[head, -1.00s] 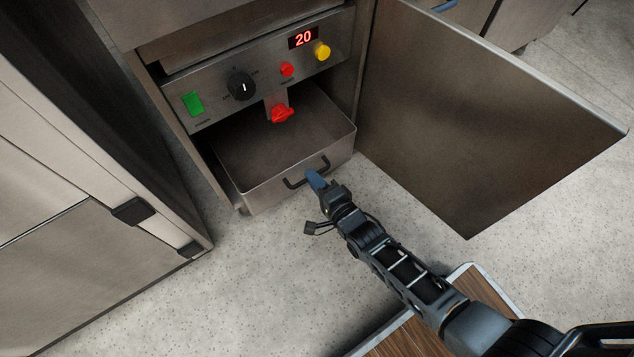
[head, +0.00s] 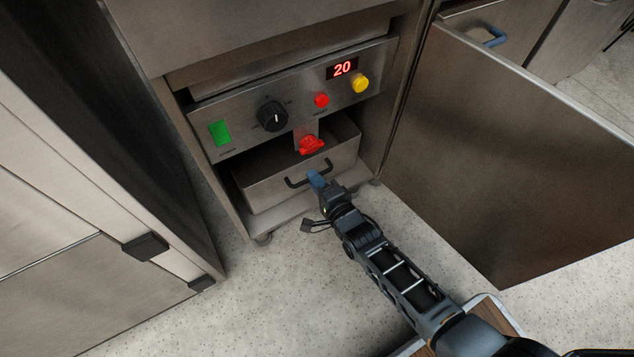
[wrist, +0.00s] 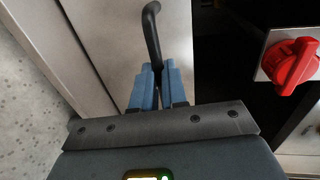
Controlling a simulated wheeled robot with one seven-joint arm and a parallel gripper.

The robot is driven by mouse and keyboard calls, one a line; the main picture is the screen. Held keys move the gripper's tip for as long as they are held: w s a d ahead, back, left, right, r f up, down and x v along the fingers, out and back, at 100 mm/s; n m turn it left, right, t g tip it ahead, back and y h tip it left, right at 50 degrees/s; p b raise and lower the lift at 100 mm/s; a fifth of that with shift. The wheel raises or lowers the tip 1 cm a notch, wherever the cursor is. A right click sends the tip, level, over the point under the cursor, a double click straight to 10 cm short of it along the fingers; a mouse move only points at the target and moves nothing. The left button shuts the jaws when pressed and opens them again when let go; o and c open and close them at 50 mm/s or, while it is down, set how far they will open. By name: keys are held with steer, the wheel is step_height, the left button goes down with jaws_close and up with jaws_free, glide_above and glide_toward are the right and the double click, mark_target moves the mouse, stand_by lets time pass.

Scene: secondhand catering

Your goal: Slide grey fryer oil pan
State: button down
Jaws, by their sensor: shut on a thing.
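The grey fryer oil pan (head: 268,190) sits inside the lower bay of the fryer cabinet, under the control panel. Its front face shows, with a black bar handle (head: 297,181). My gripper (head: 316,178) is shut on the right part of this handle. In the wrist view the blue fingers (wrist: 157,88) are closed around the lower end of the black handle (wrist: 151,30), against the pan's front (wrist: 95,45). Most of the pan's inside is hidden under the panel.
The control panel (head: 245,117) has a black dial, a green switch and a red drain handle (head: 312,145) hanging above the pan. The fryer's open door (head: 520,150) stands to the right. A steel cabinet (head: 70,240) is close on the left. Speckled floor (head: 250,300) is clear in front.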

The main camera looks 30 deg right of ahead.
steer(key=shift+w, duration=0.15)
steer(key=c, duration=1.2)
jaws_free()
steer(key=shift+s+r+p, duration=0.25)
steer(key=shift+s+p, duration=0.2)
steer(key=shift+s, duration=0.85)
steer(key=shift+s+r+p, duration=0.25)
steer(key=shift+s+p, duration=0.25)
steer(key=shift+s, duration=0.75)
steer(key=shift+s+r+p, duration=0.25)
steer(key=shift+s+p, duration=0.2)
steer(key=shift+s, duration=0.85)
